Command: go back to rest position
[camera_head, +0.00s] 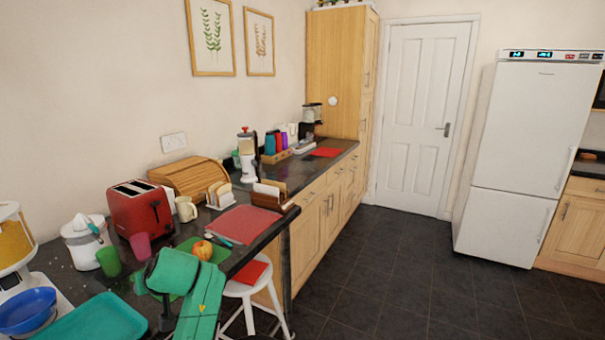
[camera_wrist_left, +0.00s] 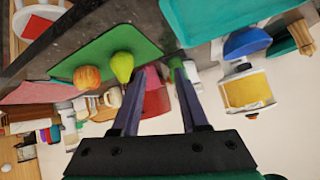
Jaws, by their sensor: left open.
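My left gripper (camera_wrist_left: 165,70) shows in the left wrist view with its two dark fingers spread apart and nothing between them that it grips. In the head view my green left arm (camera_head: 197,307) reaches over the near end of the counter; the fingers there are hard to make out. A green mat (camera_wrist_left: 90,52) with a red-yellow apple (camera_wrist_left: 87,78) and a green pear (camera_wrist_left: 122,65) lies left of the fingers in the wrist view. In the head view the apple (camera_head: 202,250) is just behind the arm, and I cannot make out the pear. My right gripper is not in view.
A pink cup (camera_head: 141,246), green cup (camera_head: 109,262), juicer (camera_head: 84,240), red toaster (camera_head: 141,210), teal tray (camera_head: 95,318) and blue bowl (camera_head: 27,310) crowd the counter around the arm. A white stool (camera_head: 247,289) stands against the counter. The dark floor (camera_head: 400,265) is clear.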

